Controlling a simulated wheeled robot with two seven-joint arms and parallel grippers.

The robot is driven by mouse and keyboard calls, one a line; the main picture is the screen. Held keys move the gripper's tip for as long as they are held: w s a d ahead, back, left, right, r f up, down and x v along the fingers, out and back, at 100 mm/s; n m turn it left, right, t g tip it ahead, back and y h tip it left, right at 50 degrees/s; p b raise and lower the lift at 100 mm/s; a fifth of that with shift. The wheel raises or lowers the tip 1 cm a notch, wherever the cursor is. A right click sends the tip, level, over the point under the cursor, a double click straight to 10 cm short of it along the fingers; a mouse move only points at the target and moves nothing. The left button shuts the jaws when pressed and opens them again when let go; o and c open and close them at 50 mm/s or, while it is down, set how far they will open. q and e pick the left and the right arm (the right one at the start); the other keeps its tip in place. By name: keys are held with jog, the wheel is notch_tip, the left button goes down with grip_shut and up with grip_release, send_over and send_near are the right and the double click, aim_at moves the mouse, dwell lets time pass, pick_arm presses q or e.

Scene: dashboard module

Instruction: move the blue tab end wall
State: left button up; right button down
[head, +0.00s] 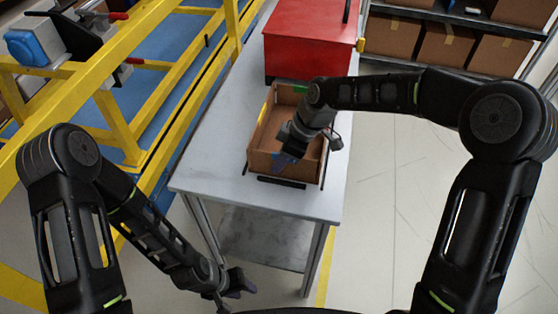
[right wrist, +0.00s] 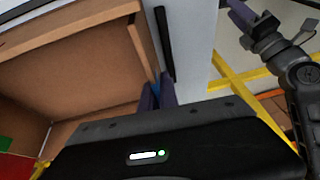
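An open brown box (head: 258,135) stands on the grey table (head: 215,165). Its near end wall (head: 270,163) is the one at my right gripper (head: 287,158). In the right wrist view this end wall (right wrist: 148,50) runs down to my purple fingertips (right wrist: 159,95). A bit of blue tab (right wrist: 156,88) shows between the fingers. They sit close together, one on each side of the wall, and look shut on it; the grip itself is partly hidden by the gripper body. My left gripper (head: 238,284) hangs low in front of the table, away from the box; its finger gap is unclear.
A red case (head: 310,40) stands behind the box. A green tab (head: 300,89) marks the far wall. A black bar (head: 282,183) lies along the near end on the table. Yellow framing (head: 115,125) runs at left; shelves with cartons (head: 445,47) stand back right.

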jog(key=shift+w+r+g+p, duration=0.1)
jog(key=shift+w+g+p, duration=0.2)
jog(key=shift+g+p, duration=0.25)
jog(key=shift+w+d+m+g+y, duration=0.15)
jog(key=shift+w+m+g+y, duration=0.2)
jog(key=shift+g, duration=0.3)
jog(key=shift+w+f+g+y+p, duration=0.2)
jog(key=shift+f+g+y+p, duration=0.15)
jog(key=shift+g, duration=0.35)
jog(key=shift+w+d+f+m+g+y, duration=0.2)
jog(key=shift+w+m+g+y, duration=0.1)
jog(key=shift+g, duration=0.5)
jog(key=c, duration=1.6)
grip_release()
jog(key=shift+r, duration=0.1)
